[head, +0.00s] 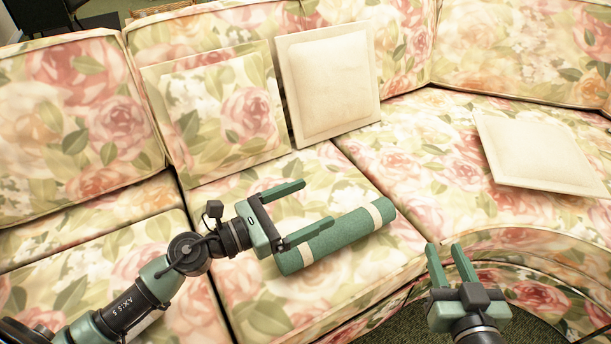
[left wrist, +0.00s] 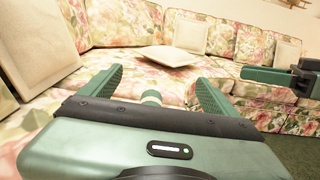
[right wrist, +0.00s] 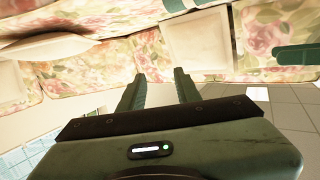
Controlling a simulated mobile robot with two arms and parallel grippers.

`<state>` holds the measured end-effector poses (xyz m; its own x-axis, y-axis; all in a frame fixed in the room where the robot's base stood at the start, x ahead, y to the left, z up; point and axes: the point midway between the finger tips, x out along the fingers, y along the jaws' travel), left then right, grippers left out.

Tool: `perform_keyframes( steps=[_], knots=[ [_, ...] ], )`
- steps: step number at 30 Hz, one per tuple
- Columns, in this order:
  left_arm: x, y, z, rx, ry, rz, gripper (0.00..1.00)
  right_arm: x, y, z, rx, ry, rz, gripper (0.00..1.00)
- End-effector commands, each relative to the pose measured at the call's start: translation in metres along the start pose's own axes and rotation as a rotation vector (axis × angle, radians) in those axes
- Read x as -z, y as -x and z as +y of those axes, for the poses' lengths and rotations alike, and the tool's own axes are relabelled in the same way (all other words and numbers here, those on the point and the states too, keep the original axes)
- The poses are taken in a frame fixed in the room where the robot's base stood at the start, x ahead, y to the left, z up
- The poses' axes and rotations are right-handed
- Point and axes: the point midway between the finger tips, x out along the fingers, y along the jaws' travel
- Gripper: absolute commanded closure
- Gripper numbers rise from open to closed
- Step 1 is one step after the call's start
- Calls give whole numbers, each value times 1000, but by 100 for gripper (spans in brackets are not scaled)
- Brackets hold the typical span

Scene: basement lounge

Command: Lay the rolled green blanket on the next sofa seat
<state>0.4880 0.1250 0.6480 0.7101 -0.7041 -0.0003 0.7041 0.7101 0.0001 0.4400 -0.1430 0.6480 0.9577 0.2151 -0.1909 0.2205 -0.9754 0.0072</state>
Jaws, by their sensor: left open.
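The rolled green blanket (head: 345,234) has cream bands and lies on the middle seat (head: 325,172) of the floral sofa, near its front edge. My left gripper (head: 318,204) is open, its fingers over the seat; the nearer finger crosses in front of part of the roll. The end of the roll shows between the fingers in the left wrist view (left wrist: 151,97). It is not gripped. My right gripper (head: 446,247) is open and empty, in front of the right seat (head: 408,150). The left seat (head: 110,262) is bare where it shows.
A floral cushion (head: 222,112) and a cream cushion (head: 332,85) lean on the backrest behind the middle seat. Another cream cushion (head: 540,153) lies flat on the right part. The right seat has free room left of that cushion.

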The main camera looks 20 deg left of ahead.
Motion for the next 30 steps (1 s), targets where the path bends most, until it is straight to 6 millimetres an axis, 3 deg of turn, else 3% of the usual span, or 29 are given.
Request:
perform_keyframes(
  steps=[8,18,24,30],
  knots=[
    [-25,0,0,1,0,0,10,-62,24,9,-20,0,-342,67],
    [-48,0,0,1,0,1,10,-125,79,18,-43,-6,-729,67],
    [-58,0,0,1,-1,0,10,-147,113,21,-54,-11,-904,67],
    [-62,0,0,1,1,0,10,-157,132,22,-59,-15,-992,67]
  ],
)
